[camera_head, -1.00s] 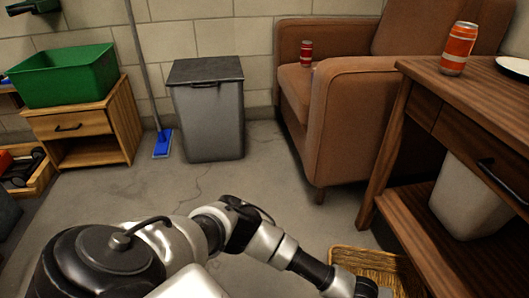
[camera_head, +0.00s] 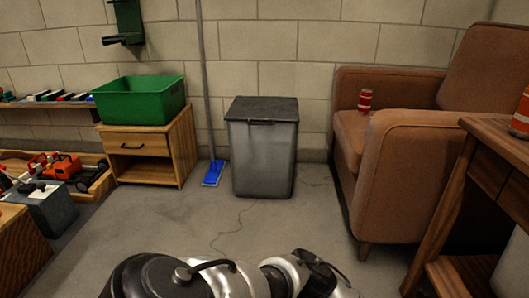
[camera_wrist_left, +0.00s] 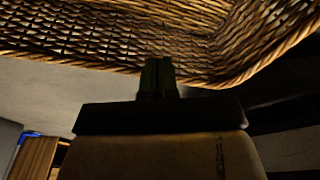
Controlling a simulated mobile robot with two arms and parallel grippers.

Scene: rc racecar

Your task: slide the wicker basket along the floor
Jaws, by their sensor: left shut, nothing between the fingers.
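The wicker basket (camera_wrist_left: 120,38) fills the top of the left wrist view, with its woven wall and braided rim showing. It is out of the head view. My left gripper (camera_wrist_left: 158,78) is shut and empty, its fingertips overlapping the basket's rim in the picture. I cannot tell whether they touch it. In the head view only part of my left arm shows along the bottom edge. My right gripper is in neither view.
A grey lidded bin (camera_head: 263,150) stands by the wall, with a blue mop (camera_head: 213,173) beside it. A green tub (camera_head: 139,100) sits on a wooden nightstand (camera_head: 150,158). A brown armchair (camera_head: 400,180) and wooden desk (camera_head: 487,170) stand at right. The middle floor (camera_head: 170,220) is clear.

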